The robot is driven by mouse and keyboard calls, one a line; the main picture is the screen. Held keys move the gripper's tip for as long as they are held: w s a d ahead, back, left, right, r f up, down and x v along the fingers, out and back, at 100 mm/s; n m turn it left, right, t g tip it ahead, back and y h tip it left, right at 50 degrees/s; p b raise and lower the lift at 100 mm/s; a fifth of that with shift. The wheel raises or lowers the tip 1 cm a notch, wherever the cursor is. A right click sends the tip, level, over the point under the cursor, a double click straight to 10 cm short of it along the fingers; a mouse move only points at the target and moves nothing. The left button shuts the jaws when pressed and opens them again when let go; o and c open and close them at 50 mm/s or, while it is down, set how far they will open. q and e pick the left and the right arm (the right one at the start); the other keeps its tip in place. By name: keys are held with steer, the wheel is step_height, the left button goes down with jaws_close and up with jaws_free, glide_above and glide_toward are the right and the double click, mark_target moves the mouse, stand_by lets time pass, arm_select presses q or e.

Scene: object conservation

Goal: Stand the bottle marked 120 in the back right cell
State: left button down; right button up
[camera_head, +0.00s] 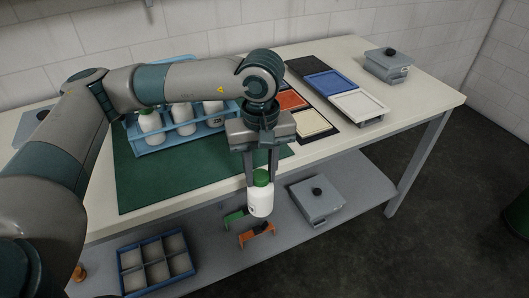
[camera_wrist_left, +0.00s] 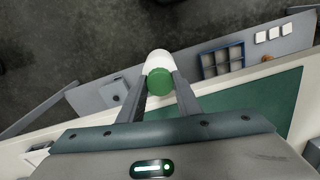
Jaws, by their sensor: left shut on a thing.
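My left gripper (camera_head: 262,172) is shut on a white bottle (camera_head: 260,201) with a green cap. The bottle hangs upright just off the table's front edge, above the lower shelf. A small dark mark shows on its side, too small to read. In the left wrist view the green cap (camera_wrist_left: 160,82) sits between the fingertips (camera_wrist_left: 161,80). A blue-rimmed crate (camera_head: 124,273) with several grey cells rests on the lower shelf at the lower left, apart from the bottle. Its cells look empty. It also shows in the left wrist view (camera_wrist_left: 203,69). My right gripper is not in view.
A blue rack (camera_head: 140,141) with several white bottles stands on the green mat (camera_head: 140,190). A grey lidded box (camera_head: 316,203), a green item (camera_head: 235,217) and an orange item (camera_head: 257,236) lie on the lower shelf. Trays (camera_head: 358,104) and another box (camera_head: 388,65) are at the right.

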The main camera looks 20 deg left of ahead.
mark_target(256, 196)
arm_select(q)
steer(key=s+f+m, duration=0.1)
steer(key=m, duration=0.1)
steer(key=s+f+m, duration=0.1)
steer(key=f+m, duration=0.1)
steer(key=m, duration=0.1)
steer(key=shift+s+f, duration=0.1)
steer(key=shift+f, duration=0.1)
steer(key=shift+s+f+m, duration=0.25)
steer(key=shift+f+m, duration=0.15)
steer(key=shift+m, duration=0.3)
steer(key=shift+s+f+m, duration=0.25)
steer(key=shift+f+m, duration=0.1)
steer(key=shift+m, duration=0.35)
steer(key=shift+w, duration=0.1)
